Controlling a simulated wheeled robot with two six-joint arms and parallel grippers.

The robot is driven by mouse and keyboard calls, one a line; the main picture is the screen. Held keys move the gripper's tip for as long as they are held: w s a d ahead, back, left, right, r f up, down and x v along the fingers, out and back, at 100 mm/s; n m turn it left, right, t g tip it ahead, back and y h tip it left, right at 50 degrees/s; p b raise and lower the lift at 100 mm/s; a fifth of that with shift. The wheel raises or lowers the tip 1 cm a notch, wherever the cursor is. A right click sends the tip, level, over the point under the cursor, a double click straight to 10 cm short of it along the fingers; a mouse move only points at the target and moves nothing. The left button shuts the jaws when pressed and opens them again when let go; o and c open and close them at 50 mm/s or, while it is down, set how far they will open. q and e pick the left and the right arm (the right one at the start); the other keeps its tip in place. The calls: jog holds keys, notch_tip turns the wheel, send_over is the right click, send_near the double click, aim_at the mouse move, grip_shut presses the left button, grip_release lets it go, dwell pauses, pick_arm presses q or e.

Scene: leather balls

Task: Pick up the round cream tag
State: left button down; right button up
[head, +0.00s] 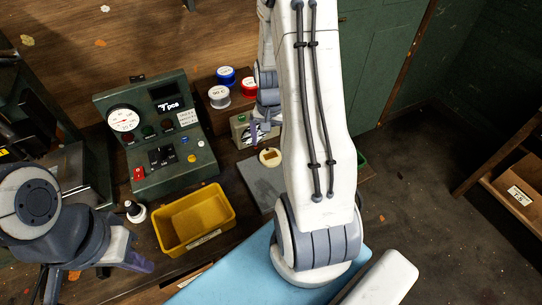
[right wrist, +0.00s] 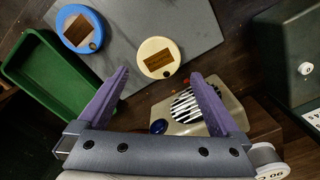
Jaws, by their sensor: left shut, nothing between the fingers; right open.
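The round cream tag (right wrist: 157,58) has a brown square and a dark hole. It lies at the edge of a grey slab (right wrist: 190,18) and also shows in the head view (head: 270,157). My right gripper (right wrist: 160,76) is open and empty, its purple fingers spread towards the tag, which appears between and just beyond the fingertips; their height above it is unclear. The right gripper is partly hidden by my arm in the head view. My left gripper (head: 140,263) is shut and empty at the lower left, far from the tag.
A round blue tag (right wrist: 82,30) lies on the slab beside the cream one. A green tray (right wrist: 35,75) is to the left, and a beige device (right wrist: 190,112) with a striped face stands close below the tag. A yellow bin (head: 195,217) and a green control panel (head: 160,140) stand left of the slab.

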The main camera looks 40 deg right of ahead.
aim_at(271, 154)
jog(key=shift+d+f+p, duration=0.15)
jog(key=shift+f+p, duration=0.6)
jog(key=shift+f, duration=1.95)
jog(key=c, duration=1.1)
jog(key=shift+r, duration=0.15)
